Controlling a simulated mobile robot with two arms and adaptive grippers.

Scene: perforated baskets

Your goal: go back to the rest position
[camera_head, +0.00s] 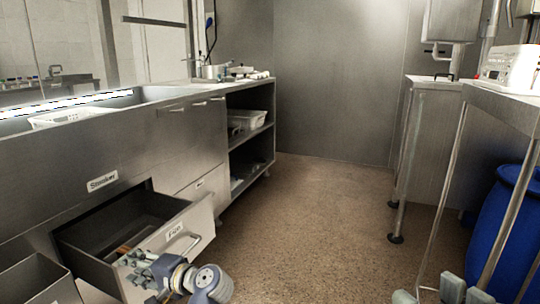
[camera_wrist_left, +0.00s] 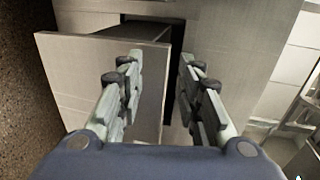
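My left gripper (camera_head: 150,268) is at the bottom of the head view, in front of the pulled-out drawer (camera_head: 190,225). In the left wrist view, its two fingers (camera_wrist_left: 158,75) stand apart with nothing between them, and the drawer front (camera_wrist_left: 95,85) lies beyond them. I cannot tell whether a finger touches the drawer. Pale fingertips of my right gripper (camera_head: 430,296) show at the bottom edge of the head view, with a gap between them. The rest of it is out of view.
The open drawer sticks out from the steel counter (camera_head: 140,150); a brownish item lies inside. An open-topped metal bin (camera_head: 40,285) is at lower left. A steel table (camera_head: 505,108) and blue barrel (camera_head: 500,225) stand at right. The middle floor (camera_head: 310,220) is clear.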

